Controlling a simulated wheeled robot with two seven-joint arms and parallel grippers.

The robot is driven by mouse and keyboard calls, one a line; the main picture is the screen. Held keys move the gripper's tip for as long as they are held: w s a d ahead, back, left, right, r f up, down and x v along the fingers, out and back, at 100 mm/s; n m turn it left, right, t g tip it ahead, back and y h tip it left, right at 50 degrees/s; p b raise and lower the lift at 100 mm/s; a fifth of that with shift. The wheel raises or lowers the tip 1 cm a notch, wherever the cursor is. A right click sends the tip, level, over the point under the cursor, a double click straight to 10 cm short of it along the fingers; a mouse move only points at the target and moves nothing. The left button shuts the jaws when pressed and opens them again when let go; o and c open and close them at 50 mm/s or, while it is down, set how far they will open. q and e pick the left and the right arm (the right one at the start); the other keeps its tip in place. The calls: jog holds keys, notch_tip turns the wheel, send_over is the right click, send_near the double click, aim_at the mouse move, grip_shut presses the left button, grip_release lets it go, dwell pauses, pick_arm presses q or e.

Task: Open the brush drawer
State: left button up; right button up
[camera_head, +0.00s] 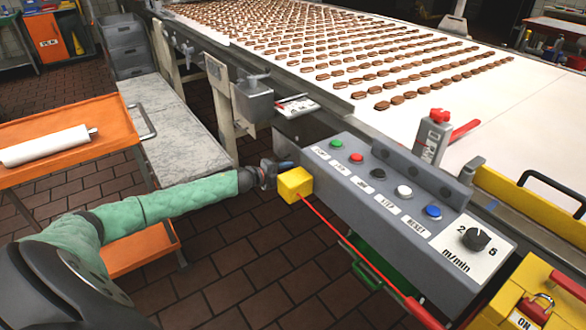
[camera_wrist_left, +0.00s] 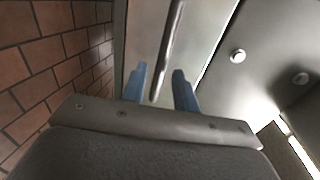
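My left gripper (camera_head: 284,165) reaches in from the left, beside the left end of the grey control panel (camera_head: 375,185). Its fingertips are mostly hidden in the head view. In the left wrist view its two blue fingers (camera_wrist_left: 160,82) stand apart. A thin metal bar handle (camera_wrist_left: 170,45) runs in front of a pale metal panel (camera_wrist_left: 145,35), and its near end lies between the fingers. Clear gaps show beside the bar; I cannot tell whether this panel is the brush drawer front. No brush is visible. My right gripper is not in view.
A yellow box (camera_head: 295,184) with a red rod sits close to my left gripper. A conveyor (camera_head: 480,110) with many brown cookies runs behind the panel. An orange cart (camera_head: 70,165) with a white roll and a marble-topped bench (camera_head: 180,130) stand left. Brick floor is open between.

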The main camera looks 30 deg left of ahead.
pick_arm(q)
jog(key=shift+x, duration=1.5)
jog(key=shift+w+d+f, duration=0.1)
jog(key=shift+w, duration=0.05)
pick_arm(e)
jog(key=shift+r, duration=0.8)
pick_arm(q)
jog(key=shift+c, duration=0.2)
grip_shut()
